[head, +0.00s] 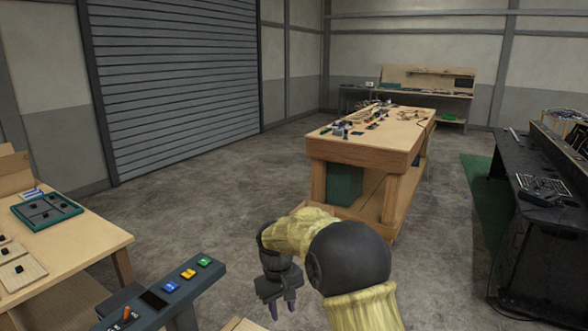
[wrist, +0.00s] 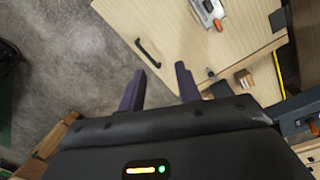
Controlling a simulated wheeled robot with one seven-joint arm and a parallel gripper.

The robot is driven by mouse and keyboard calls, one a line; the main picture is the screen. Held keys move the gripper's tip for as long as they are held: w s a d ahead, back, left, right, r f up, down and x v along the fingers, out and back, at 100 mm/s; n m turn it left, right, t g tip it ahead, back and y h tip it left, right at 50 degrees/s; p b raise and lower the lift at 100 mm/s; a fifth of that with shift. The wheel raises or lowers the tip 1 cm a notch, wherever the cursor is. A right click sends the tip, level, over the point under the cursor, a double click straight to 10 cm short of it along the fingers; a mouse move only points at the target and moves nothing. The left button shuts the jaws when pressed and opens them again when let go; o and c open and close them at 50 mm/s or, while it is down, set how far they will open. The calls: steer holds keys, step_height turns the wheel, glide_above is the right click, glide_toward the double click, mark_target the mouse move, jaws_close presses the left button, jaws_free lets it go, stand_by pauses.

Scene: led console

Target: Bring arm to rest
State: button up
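My arm, in a yellowish sleeve with a black round joint, rises at the lower middle of the head view. My gripper (head: 281,307) hangs from it, pointing down, right of the console and apart from it. In the wrist view the two purple fingers of my gripper (wrist: 160,85) stand apart with nothing between them, so it is open and empty. The dark console (head: 215,272) carries a blue button (head: 171,288), a yellow button (head: 188,273), a green button (head: 204,261), a black panel (head: 154,299) and an orange lever (head: 126,313).
A wooden table (head: 90,238) at left holds a green tray (head: 46,209). A wooden workbench (head: 362,143) stands ahead, a black desk (head: 528,220) at right. The wrist view shows a wooden cabinet with a black handle (wrist: 148,53). Concrete floor between is clear.

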steer(key=s+d+r+m+t+p, duration=0.1)
steer(key=s+d+m, duration=0.5)
steer(key=s+d, duration=1.2)
steer(key=s+r+t, duration=0.1)
steer(key=s, duration=0.3)
steer(key=shift+r+m+t+y, duration=0.15)
steer(key=shift+m+t+y, duration=0.15)
steer(key=shift+t+y, duration=0.1)
steer(key=shift+d, duration=0.1)
stand_by(0.7)
